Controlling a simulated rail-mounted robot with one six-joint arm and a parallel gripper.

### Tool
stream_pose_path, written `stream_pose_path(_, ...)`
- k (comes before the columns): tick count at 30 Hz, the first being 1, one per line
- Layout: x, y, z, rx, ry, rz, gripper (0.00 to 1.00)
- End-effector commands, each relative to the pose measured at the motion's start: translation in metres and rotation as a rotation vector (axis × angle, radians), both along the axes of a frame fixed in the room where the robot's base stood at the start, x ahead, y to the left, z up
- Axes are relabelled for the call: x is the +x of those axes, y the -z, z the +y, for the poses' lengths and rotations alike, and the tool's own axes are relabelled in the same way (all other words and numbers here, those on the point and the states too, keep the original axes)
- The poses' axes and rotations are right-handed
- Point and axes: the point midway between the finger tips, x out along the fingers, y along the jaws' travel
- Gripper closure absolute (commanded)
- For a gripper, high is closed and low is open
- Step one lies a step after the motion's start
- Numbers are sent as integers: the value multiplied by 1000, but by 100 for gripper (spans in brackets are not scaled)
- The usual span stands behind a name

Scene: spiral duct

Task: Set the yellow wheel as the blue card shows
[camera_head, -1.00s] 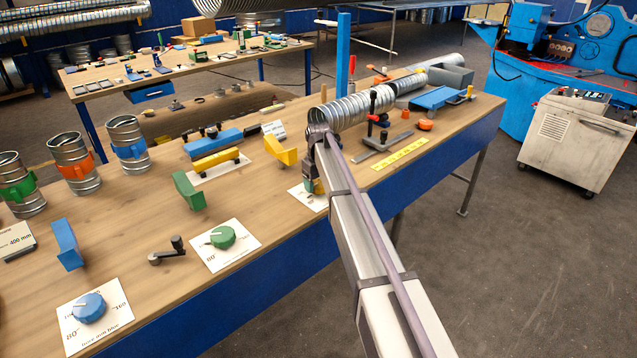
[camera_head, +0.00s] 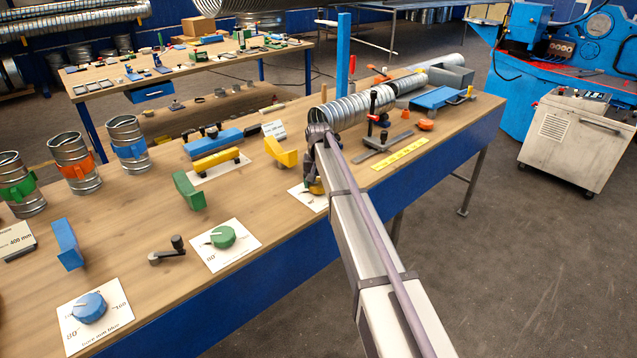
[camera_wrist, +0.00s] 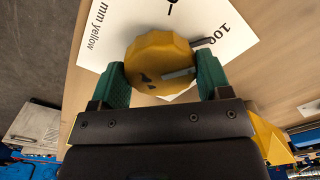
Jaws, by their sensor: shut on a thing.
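A blue wheel (camera_head: 88,307) stands on a white card (camera_head: 120,322) at the front left. I cannot tell which card is the blue card.
A yellow angled block (camera_head: 281,151) stands close behind my gripper. A spiral duct (camera_head: 350,108) and a clamp stand (camera_head: 375,125) are to its right.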

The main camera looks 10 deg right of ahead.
Motion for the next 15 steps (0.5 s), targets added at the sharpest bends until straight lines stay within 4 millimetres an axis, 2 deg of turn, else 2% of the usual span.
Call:
stream_pose_path(13,0,0,0,0,11,0,53)
stream_pose_path(14,0,0,0,0,11,0,27)
stream_pose_path(15,0,0,0,0,11,0,23)
